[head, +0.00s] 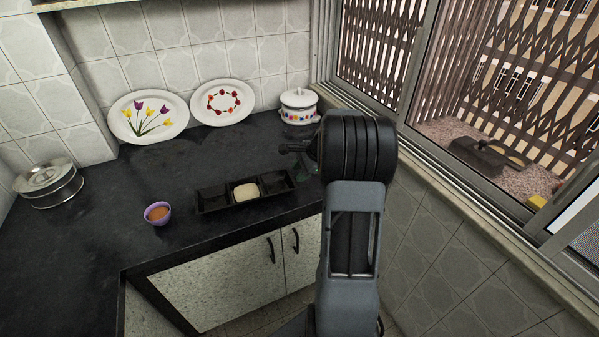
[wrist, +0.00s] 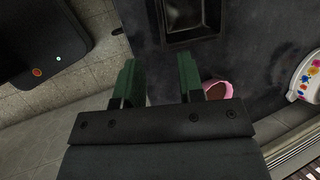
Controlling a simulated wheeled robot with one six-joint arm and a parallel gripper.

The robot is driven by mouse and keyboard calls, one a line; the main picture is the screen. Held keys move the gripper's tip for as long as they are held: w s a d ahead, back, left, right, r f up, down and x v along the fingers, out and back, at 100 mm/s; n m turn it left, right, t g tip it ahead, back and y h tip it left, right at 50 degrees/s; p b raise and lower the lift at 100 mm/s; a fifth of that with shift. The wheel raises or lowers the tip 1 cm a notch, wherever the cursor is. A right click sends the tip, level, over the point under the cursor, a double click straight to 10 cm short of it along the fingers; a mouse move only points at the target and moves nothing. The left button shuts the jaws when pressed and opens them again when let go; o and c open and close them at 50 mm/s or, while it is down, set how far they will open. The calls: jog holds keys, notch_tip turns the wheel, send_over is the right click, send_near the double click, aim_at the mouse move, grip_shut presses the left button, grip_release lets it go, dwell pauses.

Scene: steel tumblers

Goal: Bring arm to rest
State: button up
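My gripper (wrist: 158,76) shows two green fingers, clearly apart with nothing between them, in the wrist view. It is over the front edge of the dark counter (wrist: 240,45). In the head view my arm is bent up in front of the counter's right end and hides most of the gripper. A pink bowl with dark brown contents (wrist: 218,90) stands on the counter just beyond the right finger in the wrist view. It is hidden behind my arm in the head view.
A black three-part tray (head: 215,207) holds a cream-coloured thing in its middle compartment. A purple bowl (head: 157,213) stands left of it. A steel container (head: 47,184), two plates (head: 150,115) (head: 222,102) and a white lidded pot (head: 299,107) stand farther off. A window is at right.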

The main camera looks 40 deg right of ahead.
dwell(0.3)
jog(key=s+a+r+n+h, duration=0.1)
jog(key=s+a+r+n, duration=0.2)
jog(key=s+a+n, duration=0.6)
jog(key=s+a+r+n+g+h, duration=0.1)
jog(key=s+a+r+n, duration=0.3)
jog(key=s+a+n, duration=0.5)
jog(key=a+n+h, duration=0.1)
jog(key=a+n, duration=0.1)
jog(key=a, duration=0.2)
jog(key=shift+s+a+r, duration=0.25)
jog(key=shift+a+r, duration=0.05)
jog(key=shift+a, duration=0.1)
